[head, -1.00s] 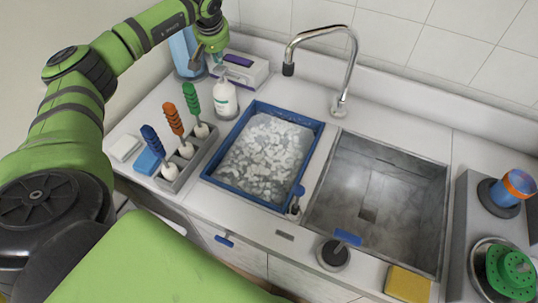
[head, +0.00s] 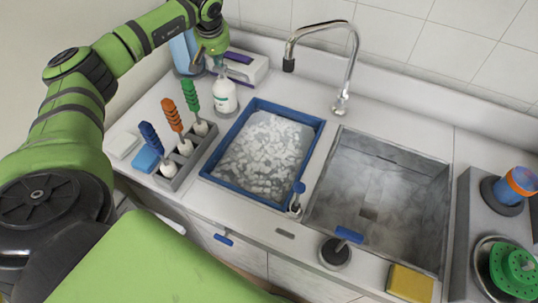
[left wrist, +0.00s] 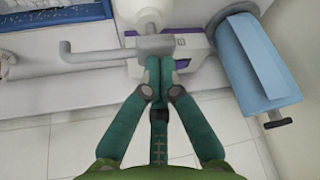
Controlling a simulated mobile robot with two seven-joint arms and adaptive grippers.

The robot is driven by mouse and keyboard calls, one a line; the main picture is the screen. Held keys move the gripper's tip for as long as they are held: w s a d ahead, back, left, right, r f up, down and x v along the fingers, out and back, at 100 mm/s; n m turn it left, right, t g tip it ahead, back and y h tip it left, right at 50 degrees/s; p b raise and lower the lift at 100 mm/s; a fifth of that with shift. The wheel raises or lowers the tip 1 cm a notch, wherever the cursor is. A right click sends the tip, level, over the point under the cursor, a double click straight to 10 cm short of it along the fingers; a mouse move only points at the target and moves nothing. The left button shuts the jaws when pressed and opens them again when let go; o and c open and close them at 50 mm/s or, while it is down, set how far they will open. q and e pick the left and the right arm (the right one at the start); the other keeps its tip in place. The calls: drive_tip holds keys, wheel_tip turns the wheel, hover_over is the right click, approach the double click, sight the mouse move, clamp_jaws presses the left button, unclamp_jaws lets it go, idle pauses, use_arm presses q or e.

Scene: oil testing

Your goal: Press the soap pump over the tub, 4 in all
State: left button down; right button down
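The white soap bottle (head: 224,98) with its pump stands upright on the counter, just behind the left back corner of the blue tub (head: 206,174). The tub holds water covered with white foam. My left gripper (head: 218,67) is directly over the bottle, pointing down at its pump head. In the left wrist view the green fingers (left wrist: 154,62) are together, their tips at the grey pump head (left wrist: 153,45), whose long spout points left toward the tub. The fingers appear to rest on the pump, not around it. My right gripper is in neither current view.
A rack (head: 190,160) with blue, orange and green handled brushes stands left of the tub. A purple and white box (head: 245,68) and a blue roll (head: 183,50) are behind the bottle. The faucet (head: 343,75) and metal sink (head: 390,200) are right.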

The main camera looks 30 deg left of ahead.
use_arm(q)
drive_tip(key=shift+s+f, duration=0.1)
drive_tip(key=shift+f, duration=0.5)
drive_tip(key=shift+r+p, duration=1.05)
drive_tip(key=shift+r, duration=0.55)
drive_tip(key=shift+f, duration=0.2)
